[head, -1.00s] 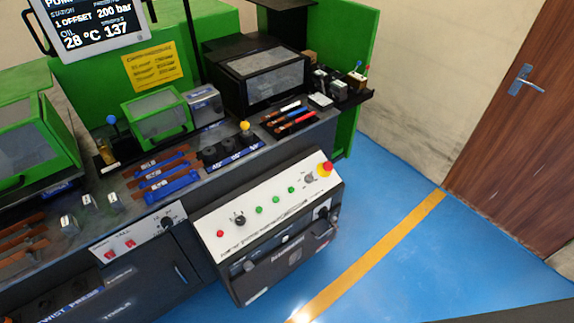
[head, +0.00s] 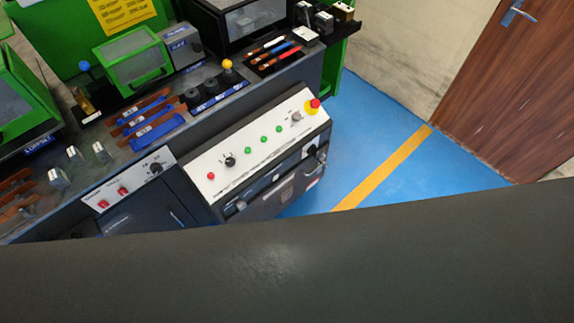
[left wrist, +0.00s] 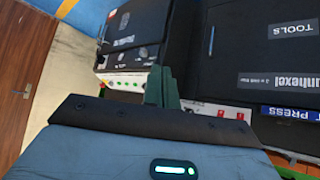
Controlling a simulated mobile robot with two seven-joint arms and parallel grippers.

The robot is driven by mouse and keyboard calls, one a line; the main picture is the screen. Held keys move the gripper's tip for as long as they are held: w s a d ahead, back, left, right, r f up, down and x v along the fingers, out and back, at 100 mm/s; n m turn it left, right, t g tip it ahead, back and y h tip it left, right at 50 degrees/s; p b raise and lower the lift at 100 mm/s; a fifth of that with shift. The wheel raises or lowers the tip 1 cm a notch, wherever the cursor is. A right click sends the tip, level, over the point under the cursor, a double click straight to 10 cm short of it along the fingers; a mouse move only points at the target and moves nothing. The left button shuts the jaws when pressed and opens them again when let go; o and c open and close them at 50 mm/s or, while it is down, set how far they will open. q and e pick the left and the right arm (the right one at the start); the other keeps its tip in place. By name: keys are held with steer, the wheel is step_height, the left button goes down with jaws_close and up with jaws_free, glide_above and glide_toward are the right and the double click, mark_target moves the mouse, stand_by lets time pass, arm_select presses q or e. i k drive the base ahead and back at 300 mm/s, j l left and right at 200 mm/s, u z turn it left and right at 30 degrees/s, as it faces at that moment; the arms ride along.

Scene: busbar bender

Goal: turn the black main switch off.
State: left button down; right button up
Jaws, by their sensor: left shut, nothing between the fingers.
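The sloped white control panel (head: 265,150) carries a black rotary knob (head: 230,161) near its left end, between a red light (head: 210,176) and a row of green buttons. Another black switch (head: 311,150) is on the dark cabinet front below the panel's right end. I cannot read which is labelled main switch. In the left wrist view, my left gripper (left wrist: 162,86) is shut and empty, its green fingers overlapping the panel (left wrist: 128,83). Their distance from it cannot be told. Neither gripper shows in the head view.
A red-and-yellow emergency stop (head: 313,105) and a grey knob (head: 296,117) sit at the panel's right end. A smaller panel (head: 128,185) with two red switches and a black knob is at left. Blue floor is free at right.

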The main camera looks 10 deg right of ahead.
mark_target(313, 149)
steer(key=l+u, duration=0.2)
steer(key=u, duration=0.15)
steer(key=i+l+u, duration=0.1)
steer(key=u, duration=0.2)
steer(key=l+u, duration=0.4)
steer(key=l, duration=1.15)
steer(key=k+l+u, duration=0.1)
steer(key=l, duration=0.5)
steer(key=k+l, duration=0.1)
steer(key=l, duration=1.05)
steer(key=k+u, duration=0.05)
